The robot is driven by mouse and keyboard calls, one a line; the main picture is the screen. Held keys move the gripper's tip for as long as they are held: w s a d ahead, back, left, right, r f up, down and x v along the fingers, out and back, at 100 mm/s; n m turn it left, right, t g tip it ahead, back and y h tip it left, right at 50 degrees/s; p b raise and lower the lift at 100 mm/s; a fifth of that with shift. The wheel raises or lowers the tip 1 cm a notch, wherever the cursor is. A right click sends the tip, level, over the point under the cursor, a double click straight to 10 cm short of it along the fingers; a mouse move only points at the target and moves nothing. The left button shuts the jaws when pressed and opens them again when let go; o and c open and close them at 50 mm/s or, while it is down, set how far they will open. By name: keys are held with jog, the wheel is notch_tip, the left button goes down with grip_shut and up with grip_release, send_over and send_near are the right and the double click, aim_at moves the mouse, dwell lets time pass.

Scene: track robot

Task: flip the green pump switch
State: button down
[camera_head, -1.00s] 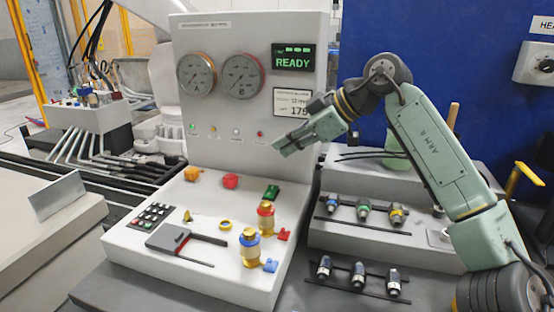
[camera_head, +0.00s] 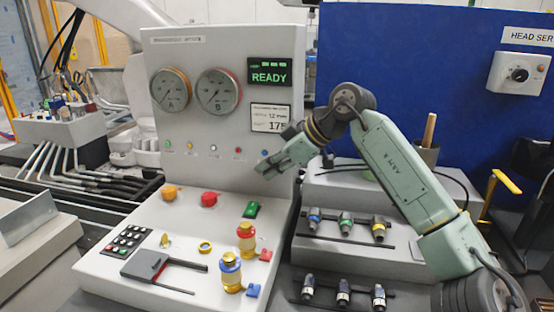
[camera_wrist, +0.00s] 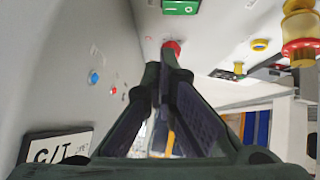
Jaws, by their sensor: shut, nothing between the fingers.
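The green pump switch (camera_head: 251,209) is a small green rocker on the right of the white console's sloping deck, below the upright panel. In the wrist view it shows at the top edge (camera_wrist: 180,6), partly cut off. My gripper (camera_head: 264,170) is shut and empty, in front of the upright panel. In the head view its tip appears just above the green switch and apart from it. In the wrist view the closed fingers (camera_wrist: 167,68) point towards a red knob (camera_wrist: 171,46), with the green switch off beyond them. Which position the switch is in cannot be told.
A red knob (camera_head: 209,199) and an orange knob (camera_head: 170,193) sit left of the switch. Red-and-gold (camera_head: 246,238) and blue-and-gold (camera_head: 230,272) fittings stand nearer the front. The upright panel (camera_head: 215,130) is close behind my gripper. Racks of connectors (camera_head: 345,225) lie right.

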aim_at(258, 203)
jog(key=p+x, duration=0.1)
jog(key=x, duration=0.4)
jog(key=shift+a+f+p, duration=0.1)
jog(key=shift+f+p, duration=0.05)
jog(key=shift+p, duration=0.2)
jog(key=shift+w+d+f+p, duration=0.15)
jog(key=shift+f+p, duration=0.1)
jog(key=shift+f, duration=0.65)
jog(key=shift+w+d+f+p, duration=0.1)
jog(key=shift+w+f+p, duration=0.15)
jog(key=shift+f, duration=0.6)
jog(key=shift+s+f, duration=0.1)
jog(key=shift+s, duration=0.05)
